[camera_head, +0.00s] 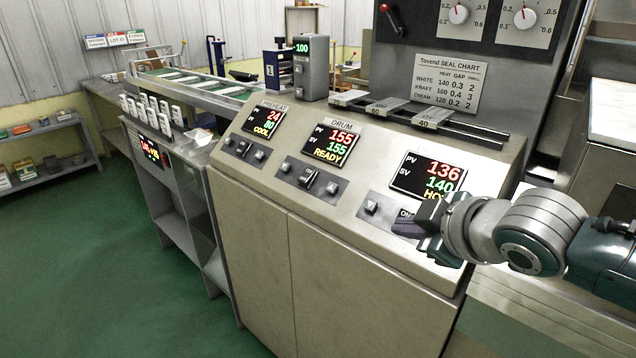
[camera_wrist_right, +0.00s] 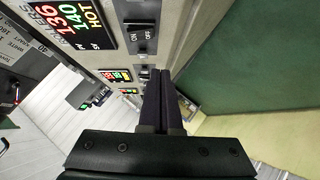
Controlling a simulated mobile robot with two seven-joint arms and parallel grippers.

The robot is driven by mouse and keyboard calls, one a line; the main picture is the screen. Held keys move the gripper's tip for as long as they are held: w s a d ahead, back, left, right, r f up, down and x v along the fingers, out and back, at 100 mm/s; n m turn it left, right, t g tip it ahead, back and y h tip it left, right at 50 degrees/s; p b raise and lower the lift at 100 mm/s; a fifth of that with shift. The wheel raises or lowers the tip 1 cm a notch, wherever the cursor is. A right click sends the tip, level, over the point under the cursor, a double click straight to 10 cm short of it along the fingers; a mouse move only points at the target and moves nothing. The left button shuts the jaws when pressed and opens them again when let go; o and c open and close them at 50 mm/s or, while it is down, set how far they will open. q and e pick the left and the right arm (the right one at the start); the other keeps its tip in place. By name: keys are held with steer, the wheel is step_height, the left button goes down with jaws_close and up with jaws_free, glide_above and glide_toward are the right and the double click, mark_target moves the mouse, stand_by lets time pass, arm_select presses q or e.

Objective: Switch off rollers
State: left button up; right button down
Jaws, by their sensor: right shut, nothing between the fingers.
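The rollers display (camera_head: 428,176) on the right of the sloped console reads 136 over 140 and HOT; it also shows in the right wrist view (camera_wrist_right: 72,25), with its ROLLERS label. The rollers switch, a black rocker marked ON and OFF, shows in the right wrist view (camera_wrist_right: 143,38); in the head view (camera_head: 405,213) it is mostly hidden by my gripper. I cannot tell which side is pressed. My right gripper (camera_head: 398,228) is shut and empty, its fingertips close in front of this switch; contact is unclear. Its closed fingers show in the wrist view (camera_wrist_right: 160,75). My left gripper is out of view.
The drum display (camera_head: 331,144) and its switch (camera_head: 308,178) are left of the rollers panel, and the preheat display (camera_head: 268,122) is further left. Metal slide blocks (camera_head: 388,108) stand on the console's top edge. Green floor on the left is clear.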

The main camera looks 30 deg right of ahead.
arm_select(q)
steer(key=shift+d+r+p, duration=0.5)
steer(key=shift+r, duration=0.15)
arm_select(e)
steer(key=v, duration=0.6)
steer(key=shift+s+a, duration=0.2)
steer(key=shift+s, duration=0.35)
steer(key=shift+f, duration=0.15)
steer(key=s+a+r+m+g+y, duration=0.1)
steer(key=s+a+m+g, duration=0.25)
steer(key=s+a, duration=0.4)
steer(key=s+a+m+g+y, duration=0.15)
steer(key=s+a+g, duration=0.25)
steer(key=s, duration=0.7)
arm_select(q)
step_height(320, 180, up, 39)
steer(key=p, duration=3.9)
arm_select(e)
step_height(320, 180, up, 38)
steer(key=shift+w+d+m+h, duration=0.2)
steer(key=shift+d+m+h, duration=0.1)
steer(key=shift+d+h, duration=0.1)
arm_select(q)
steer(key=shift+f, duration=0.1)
arm_select(e)
steer(key=shift+t, duration=0.25)
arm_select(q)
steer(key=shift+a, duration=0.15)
